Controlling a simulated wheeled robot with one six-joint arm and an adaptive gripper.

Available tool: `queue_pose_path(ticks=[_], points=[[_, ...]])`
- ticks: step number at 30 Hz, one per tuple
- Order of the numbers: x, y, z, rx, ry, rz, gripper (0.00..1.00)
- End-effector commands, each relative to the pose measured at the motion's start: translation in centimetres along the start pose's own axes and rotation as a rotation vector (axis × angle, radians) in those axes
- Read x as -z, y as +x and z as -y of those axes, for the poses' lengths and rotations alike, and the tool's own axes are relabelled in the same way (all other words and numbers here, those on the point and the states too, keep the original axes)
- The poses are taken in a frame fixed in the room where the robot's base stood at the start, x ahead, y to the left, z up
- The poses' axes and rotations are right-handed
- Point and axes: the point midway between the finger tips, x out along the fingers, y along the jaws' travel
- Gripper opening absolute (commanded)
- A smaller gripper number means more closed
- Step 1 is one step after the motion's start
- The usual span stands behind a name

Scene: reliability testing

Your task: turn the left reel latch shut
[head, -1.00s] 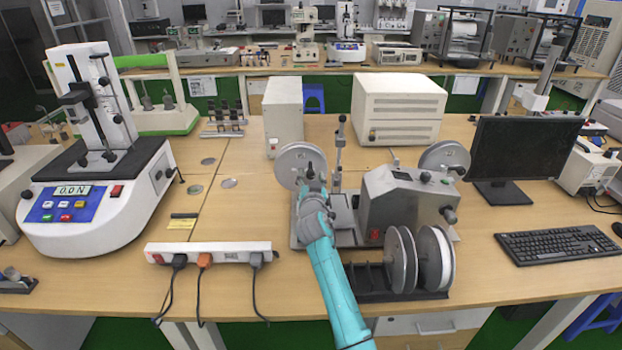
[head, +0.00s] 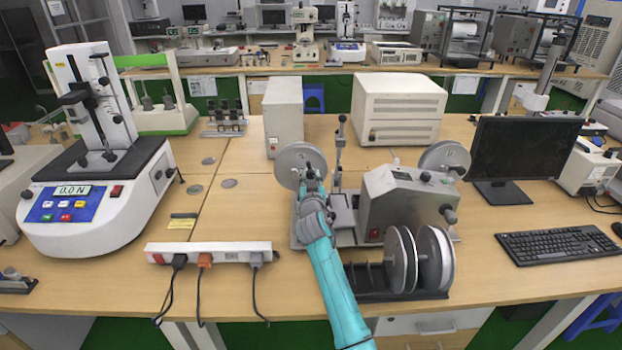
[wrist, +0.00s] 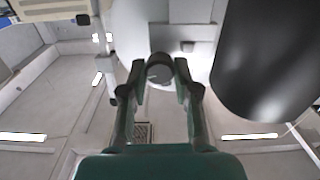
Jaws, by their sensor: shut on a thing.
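The left reel (head: 290,160) is a grey disc at the left end of the winding machine (head: 395,205). My gripper (head: 313,176) is at the right edge of this reel, at its hub side. In the wrist view, my gripper (wrist: 159,80) has its two green fingers around a dark round knob, the reel latch (wrist: 159,66), and is shut on it. The latch itself is hidden by my gripper in the head view. I cannot read the latch's turn angle.
A second reel (head: 444,157) is at the machine's right. A rack with spare reels (head: 433,258) stands in front, close to my arm. A power strip (head: 207,252) lies to the left. A large dark cylinder (wrist: 268,55) is close on the right in the wrist view.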

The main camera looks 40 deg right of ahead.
Motion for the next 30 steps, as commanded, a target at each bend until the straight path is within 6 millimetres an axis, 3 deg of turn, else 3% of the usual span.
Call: queue_pose_path(ticks=[30], points=[[-0.11,-0.01,0.21,0.000,-0.959,0.000,0.00]])
